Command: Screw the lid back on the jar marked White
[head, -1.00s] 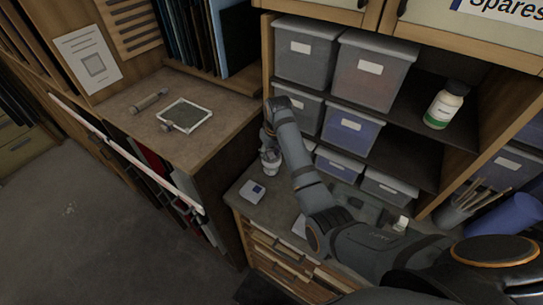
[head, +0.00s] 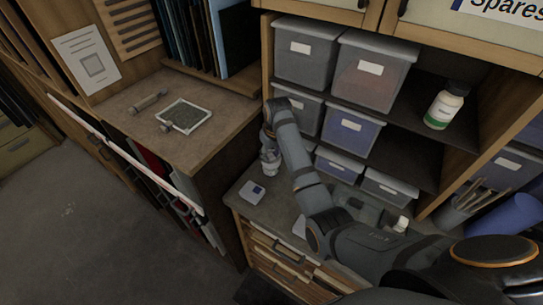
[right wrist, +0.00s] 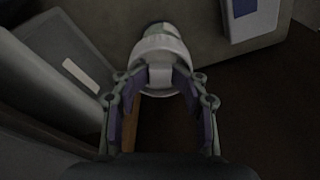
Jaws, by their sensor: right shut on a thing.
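The jar (head: 270,167) stands on the grey counter near its left end, small and pale in the head view. In the right wrist view the jar's pale body (right wrist: 157,30) shows just beyond the fingers, with faint lettering too small to read. My right gripper (head: 268,143) points down at the top of the jar. In the right wrist view its fingers (right wrist: 161,78) are shut on a white round lid (right wrist: 160,60) from two sides. The lid sits at the jar's top; whether its thread has engaged is hidden. My left gripper is not in view.
Grey bins (head: 338,166) stand close behind and right. A white bottle with a green label (head: 443,107) is on the shelf. The counter's front edge is near.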

